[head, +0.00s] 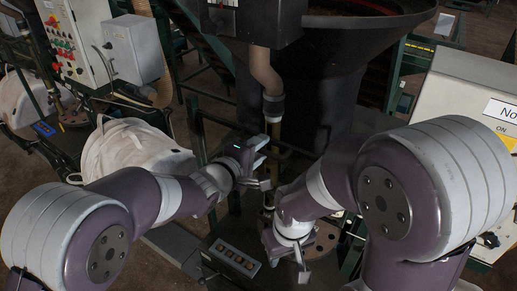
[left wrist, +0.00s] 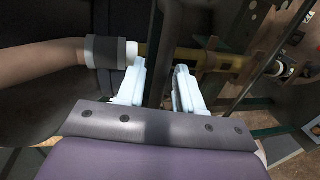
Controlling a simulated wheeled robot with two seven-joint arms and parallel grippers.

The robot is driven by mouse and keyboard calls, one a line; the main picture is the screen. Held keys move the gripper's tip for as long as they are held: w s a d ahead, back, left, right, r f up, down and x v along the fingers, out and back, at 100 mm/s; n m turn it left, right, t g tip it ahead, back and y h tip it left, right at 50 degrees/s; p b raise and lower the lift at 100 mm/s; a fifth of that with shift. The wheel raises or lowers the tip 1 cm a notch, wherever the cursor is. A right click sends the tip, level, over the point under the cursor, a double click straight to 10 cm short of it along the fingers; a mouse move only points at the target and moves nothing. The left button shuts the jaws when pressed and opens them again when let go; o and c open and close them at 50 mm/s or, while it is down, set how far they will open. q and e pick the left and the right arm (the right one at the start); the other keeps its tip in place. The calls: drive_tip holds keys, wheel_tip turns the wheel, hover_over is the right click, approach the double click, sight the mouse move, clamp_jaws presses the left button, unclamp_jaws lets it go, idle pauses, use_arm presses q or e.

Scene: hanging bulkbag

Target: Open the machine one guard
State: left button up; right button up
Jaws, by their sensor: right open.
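The machine one guard seems to be the dark tubular frame (head: 215,118) low in front of the black hopper in the head view; I cannot be sure of its full outline. My left gripper (head: 262,164) is at the right part of this frame, its fingers apart. In the left wrist view a dark bar (left wrist: 163,40) runs between the two pale fingers of the left gripper (left wrist: 158,85), with a gap visible on its right side. My right gripper (head: 287,262) is lower, open, pointing down near a round flange plate, and appears empty.
A beige hose and yellow pipe (head: 275,130) drop from the black hopper (head: 345,90) just behind the left gripper. A white bag (head: 130,148) lies at left. A control cabinet (head: 75,40) stands at upper left, a pale box (head: 460,90) at right, a small switch panel (head: 235,258) below.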

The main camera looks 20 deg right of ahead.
use_arm(q)
drive_tip(key=shift+s+a, duration=0.15)
drive_tip(key=shift+a, duration=0.1)
drive_tip(key=b+v, duration=0.4)
drive_tip(key=v, duration=0.8)
drive_tip(key=shift+a, duration=0.1)
